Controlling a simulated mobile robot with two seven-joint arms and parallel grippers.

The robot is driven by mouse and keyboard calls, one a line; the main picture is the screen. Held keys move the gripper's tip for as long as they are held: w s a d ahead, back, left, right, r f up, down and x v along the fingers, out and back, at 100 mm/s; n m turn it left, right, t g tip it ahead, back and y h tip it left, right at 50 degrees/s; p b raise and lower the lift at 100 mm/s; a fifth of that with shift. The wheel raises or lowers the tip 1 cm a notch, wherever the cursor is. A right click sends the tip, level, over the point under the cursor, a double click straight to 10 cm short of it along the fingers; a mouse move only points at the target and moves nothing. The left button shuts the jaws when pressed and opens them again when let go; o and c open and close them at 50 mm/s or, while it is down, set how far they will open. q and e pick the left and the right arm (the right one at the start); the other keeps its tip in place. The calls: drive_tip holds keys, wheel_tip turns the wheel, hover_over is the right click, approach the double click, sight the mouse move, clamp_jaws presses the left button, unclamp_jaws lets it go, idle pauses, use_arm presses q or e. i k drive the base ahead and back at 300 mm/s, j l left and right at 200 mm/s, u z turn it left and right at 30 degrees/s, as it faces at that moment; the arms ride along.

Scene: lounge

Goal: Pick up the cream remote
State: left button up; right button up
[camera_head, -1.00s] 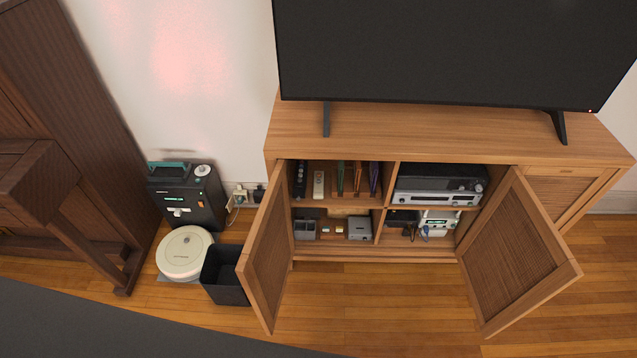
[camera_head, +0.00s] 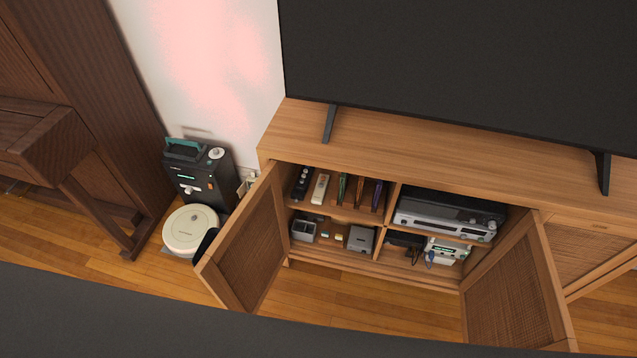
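The cream remote (camera_head: 320,188) lies on the upper left shelf of the open wooden TV cabinet (camera_head: 400,147). It points into the cabinet, with its near end toward the shelf's front edge. A black remote (camera_head: 301,183) lies just to its left, and several upright thin cases (camera_head: 360,192) stand to its right. Neither of my grippers is in view.
The left cabinet door (camera_head: 245,245) and right cabinet door (camera_head: 512,285) stand open, swung outward. A robot vacuum (camera_head: 190,230) and a dark machine (camera_head: 197,177) stand left of the cabinet. A large TV (camera_head: 460,65) stands on top. A dark grey surface (camera_head: 120,315) crosses the near foreground.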

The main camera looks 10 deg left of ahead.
sight(317, 198)
drive_tip(key=i+l+u, duration=0.4)
drive_tip(key=i+l, duration=0.15)
drive_tip(key=l, duration=0.25)
drive_tip(key=i+l, duration=0.35)
drive_tip(key=u, duration=0.05)
